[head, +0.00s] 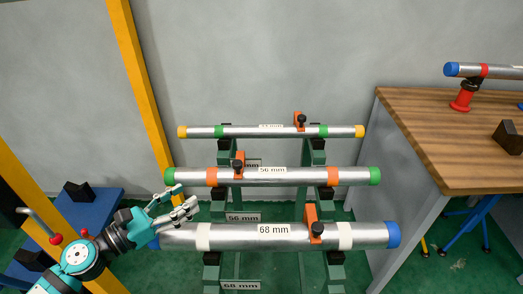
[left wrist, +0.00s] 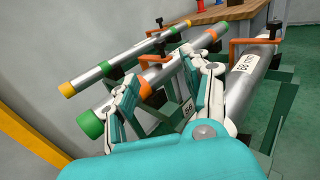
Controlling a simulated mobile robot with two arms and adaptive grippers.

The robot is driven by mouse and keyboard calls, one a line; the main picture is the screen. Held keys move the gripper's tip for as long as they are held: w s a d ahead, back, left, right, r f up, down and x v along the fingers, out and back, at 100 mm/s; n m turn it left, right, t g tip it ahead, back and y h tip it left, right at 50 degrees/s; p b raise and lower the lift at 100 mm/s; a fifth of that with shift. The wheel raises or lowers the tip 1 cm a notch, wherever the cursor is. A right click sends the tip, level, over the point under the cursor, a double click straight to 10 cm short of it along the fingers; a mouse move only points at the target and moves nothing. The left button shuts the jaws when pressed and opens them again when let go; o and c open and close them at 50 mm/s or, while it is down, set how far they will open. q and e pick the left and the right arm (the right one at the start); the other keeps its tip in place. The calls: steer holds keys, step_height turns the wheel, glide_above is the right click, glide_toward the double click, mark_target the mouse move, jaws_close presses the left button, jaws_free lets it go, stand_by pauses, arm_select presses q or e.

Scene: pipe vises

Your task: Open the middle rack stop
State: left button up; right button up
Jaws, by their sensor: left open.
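The middle rack stop (head: 238,163) is an orange bracket with a black knob on top. It sits over the silver 56 mm pipe (head: 215,177), near the pipe's left orange band. The pipe has green end caps and lies on the middle rack. The stop also shows in the left wrist view (left wrist: 156,60), beyond my fingers. My left gripper (head: 186,198) is open and empty. It is near the left end of the middle pipe, left of and below the stop, apart from it. In the left wrist view my fingers (left wrist: 165,78) partly hide the pipe. My right gripper is not in view.
The 68 mm pipe (head: 205,237) with blue caps lies in front, with its own orange stop (head: 312,220). A thinner yellow-capped pipe (head: 260,131) lies behind, also with a stop (head: 299,122). A yellow post (head: 138,75) stands at left. A wooden workbench (head: 440,130) is at right.

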arm_select(q)
steer(key=w, duration=0.1)
steer(key=p, duration=0.3)
glide_toward(235, 163)
steer(key=p+x, duration=0.2)
steer(key=x, duration=0.8)
steer(key=shift+s, duration=0.1)
steer(key=shift+w+d, duration=0.2)
steer(key=shift+d, duration=0.1)
steer(key=shift+c, duration=1.4)
steer(key=c, duration=0.7)
jaws_close()
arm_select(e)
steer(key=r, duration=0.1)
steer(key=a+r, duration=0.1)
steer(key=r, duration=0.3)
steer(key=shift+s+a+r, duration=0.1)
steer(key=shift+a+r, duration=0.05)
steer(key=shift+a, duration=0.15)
